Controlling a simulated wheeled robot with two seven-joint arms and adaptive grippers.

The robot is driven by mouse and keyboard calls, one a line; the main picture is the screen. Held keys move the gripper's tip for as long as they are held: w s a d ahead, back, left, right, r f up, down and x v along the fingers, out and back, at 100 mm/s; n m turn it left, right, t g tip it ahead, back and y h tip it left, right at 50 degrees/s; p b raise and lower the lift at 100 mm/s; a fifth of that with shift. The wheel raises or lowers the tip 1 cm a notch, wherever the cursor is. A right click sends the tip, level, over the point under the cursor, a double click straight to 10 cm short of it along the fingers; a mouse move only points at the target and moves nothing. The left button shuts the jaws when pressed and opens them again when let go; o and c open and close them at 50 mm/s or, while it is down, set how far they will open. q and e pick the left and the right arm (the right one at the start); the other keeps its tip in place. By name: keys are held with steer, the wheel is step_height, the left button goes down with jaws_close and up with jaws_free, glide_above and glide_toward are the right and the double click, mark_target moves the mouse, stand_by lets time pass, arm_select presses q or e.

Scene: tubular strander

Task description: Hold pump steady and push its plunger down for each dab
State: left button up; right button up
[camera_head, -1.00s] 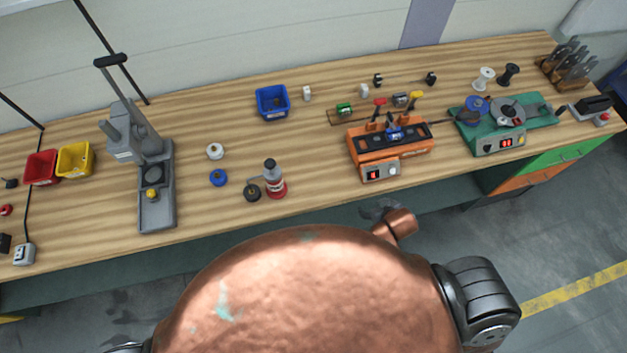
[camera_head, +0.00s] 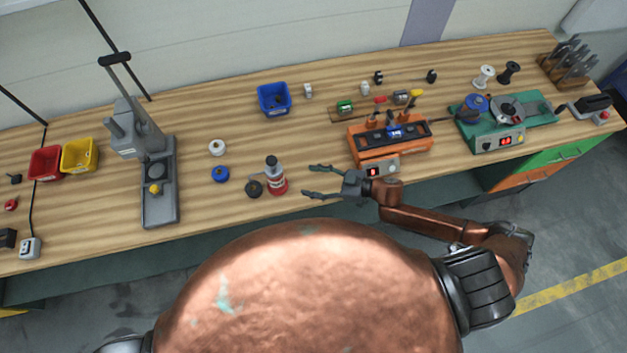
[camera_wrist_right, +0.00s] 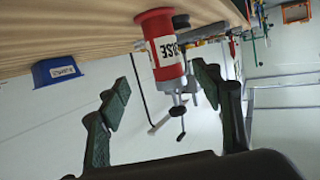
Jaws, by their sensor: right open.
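The pump (camera_head: 276,178) is a red bottle with a grey top, standing upright near the table's front edge. In the right wrist view the red pump (camera_wrist_right: 160,45) appears upside down, with a white label and its dark plunger (camera_wrist_right: 178,108) pointing down in the picture. My right gripper (camera_head: 315,181) is open and empty over the front of the table, its fingers pointing at the pump from the right, with a gap between. In the right wrist view the pump shows between the two spread fingers (camera_wrist_right: 163,84). My left gripper is not in view.
A black round piece (camera_head: 254,188) sits close left of the pump, with a blue spool (camera_head: 220,174) and a white spool (camera_head: 217,147) beyond. A grey lever press (camera_head: 158,190) stands further left. An orange device (camera_head: 365,152) is right of the gripper. A blue bin (camera_head: 263,101) is behind.

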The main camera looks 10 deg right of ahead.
mark_target(283, 178)
steer(key=b+x, duration=0.1)
steer(key=x, duration=0.1)
steer(key=b+x, duration=0.1)
steer(key=x, duration=0.1)
steer(key=b+x, duration=0.1)
steer(key=x, duration=0.1)
steer(key=shift+s+a+f, duration=0.1)
steer(key=shift+s, duration=0.2)
steer(key=x, duration=0.6)
steer(key=shift+c, duration=0.2)
steer(key=c, duration=1.2)
steer(key=shift+r, duration=0.3)
